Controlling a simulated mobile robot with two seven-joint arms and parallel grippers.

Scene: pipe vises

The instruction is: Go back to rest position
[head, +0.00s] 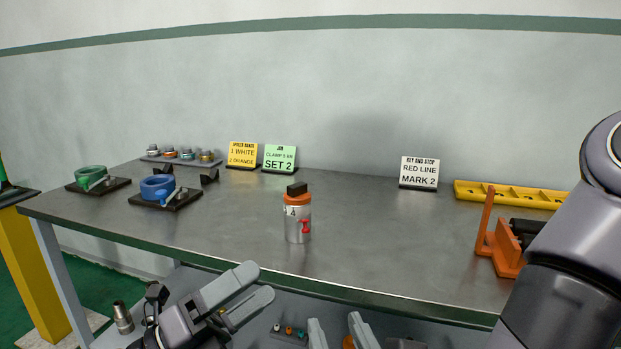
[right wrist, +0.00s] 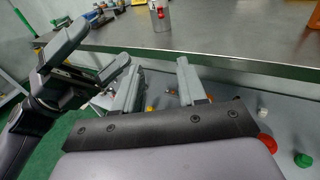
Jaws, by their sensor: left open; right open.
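My left gripper (head: 255,281) is in front of the workbench's front edge at the lower left of the head view. Its two grey fingers are apart with nothing between them. It also shows in the right wrist view (right wrist: 105,45). My right gripper (head: 336,322) shows only its fingertips at the bottom of the head view, below the bench edge. In the right wrist view its fingers (right wrist: 159,70) are apart and empty. A metal canister with an orange collar and black top (head: 298,217) stands upright on the bench, apart from both grippers.
The steel workbench (head: 380,235) has a lower shelf with small coloured parts (head: 289,331). Blue (head: 158,187) and green (head: 90,177) pipe vises stand left. An orange stand (head: 503,250) and yellow tray (head: 510,195) are right. Sign cards (head: 419,172) stand at the back.

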